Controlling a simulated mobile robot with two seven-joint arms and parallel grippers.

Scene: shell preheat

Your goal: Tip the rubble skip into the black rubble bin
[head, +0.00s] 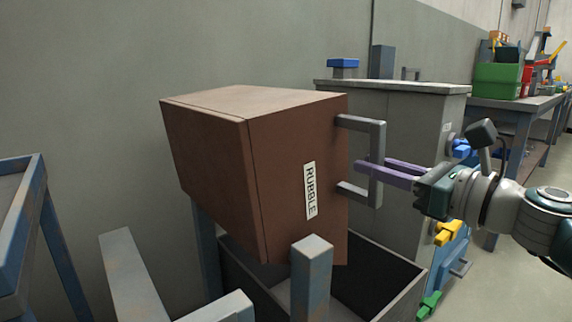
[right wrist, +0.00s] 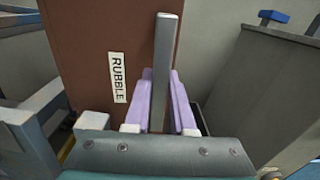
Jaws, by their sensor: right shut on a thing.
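The rubble skip (head: 235,160) is a brown box with a white RUBBLE label, held up between blue-grey posts (head: 311,275). A grey bar handle (head: 377,145) sticks out of its right side. My right gripper (head: 362,167) comes in from the right, and its purple fingers are shut on this handle. The right wrist view shows the handle bar (right wrist: 165,70) between the two fingers, with the skip (right wrist: 85,45) behind. An open bin with a dark inside (head: 375,280), which looks like the black rubble bin, stands below the skip, partly hidden by it and a post. My left gripper is out of view.
A grey cabinet (head: 400,110) stands behind the handle, with a blue item (head: 343,63) on top. A blue frame (head: 40,220) is at the far left. A workbench (head: 515,103) with a green crate (head: 497,82) is at the back right. Floor is clear at right.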

